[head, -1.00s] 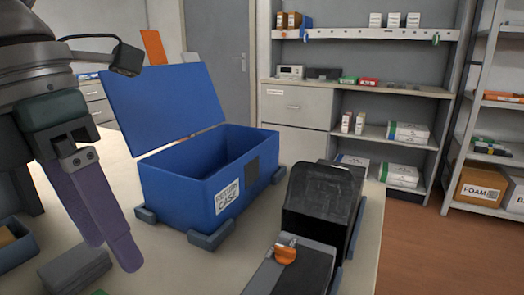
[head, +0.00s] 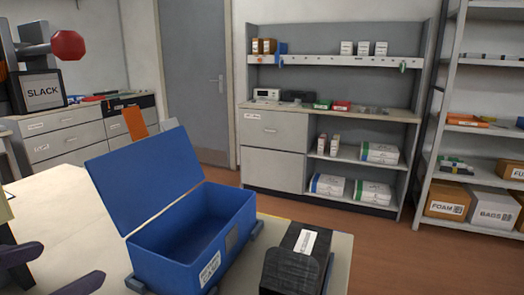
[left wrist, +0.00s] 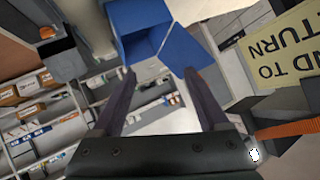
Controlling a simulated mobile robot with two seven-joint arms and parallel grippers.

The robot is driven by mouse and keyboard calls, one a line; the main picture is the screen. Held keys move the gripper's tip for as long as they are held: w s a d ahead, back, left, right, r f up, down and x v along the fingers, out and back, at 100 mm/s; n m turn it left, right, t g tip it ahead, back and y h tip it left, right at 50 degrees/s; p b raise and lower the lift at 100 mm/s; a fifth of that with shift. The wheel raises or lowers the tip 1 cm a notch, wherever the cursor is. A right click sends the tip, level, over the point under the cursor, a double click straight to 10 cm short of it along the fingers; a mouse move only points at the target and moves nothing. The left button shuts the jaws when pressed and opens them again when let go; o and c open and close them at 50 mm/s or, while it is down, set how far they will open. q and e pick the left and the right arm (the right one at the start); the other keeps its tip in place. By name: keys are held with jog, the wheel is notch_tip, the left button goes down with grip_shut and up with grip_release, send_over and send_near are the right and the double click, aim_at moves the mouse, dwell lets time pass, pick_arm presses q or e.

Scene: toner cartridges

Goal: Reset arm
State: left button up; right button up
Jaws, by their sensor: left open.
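My left gripper (head: 70,262) is at the lower left corner of the head view, left of the blue case and apart from it. Its two purple fingers are spread with nothing between them. In the left wrist view the open fingers (left wrist: 160,74) also show empty, with the blue case beyond them. The blue case (head: 180,252) stands on the table with its lid up, and the visible part of its inside looks empty. My right gripper is in neither view.
A black unit with a white label (head: 298,262) stands right of the case. A pale table (head: 60,215) has bare room left of the case. Shelves (head: 325,115) line the back. A yellow "TO RETURN" sign (left wrist: 283,48) shows in the left wrist view.

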pick_arm(q)
jog(key=s+d+f+n+g+p, duration=0.1)
jog(key=s+f+g, duration=0.15)
jog(key=s, duration=0.35)
jog(key=s+f+g+h+p, duration=0.1)
jog(key=s+f+g, duration=0.15)
jog(key=s, duration=0.25)
jog(key=s+d+f+n+g+p, duration=0.1)
jog(key=s+f+g, duration=0.1)
jog(key=s+g, duration=0.3)
notch_tip(320, 180, up, 38)
jog(key=t+p, duration=0.1)
jog(key=p, duration=3.5)
jog(key=shift+a+t+p, duration=0.3)
jog(key=shift+p, duration=0.1)
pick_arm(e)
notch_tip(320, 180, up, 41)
pick_arm(q)
jog(key=shift+w, duration=0.1)
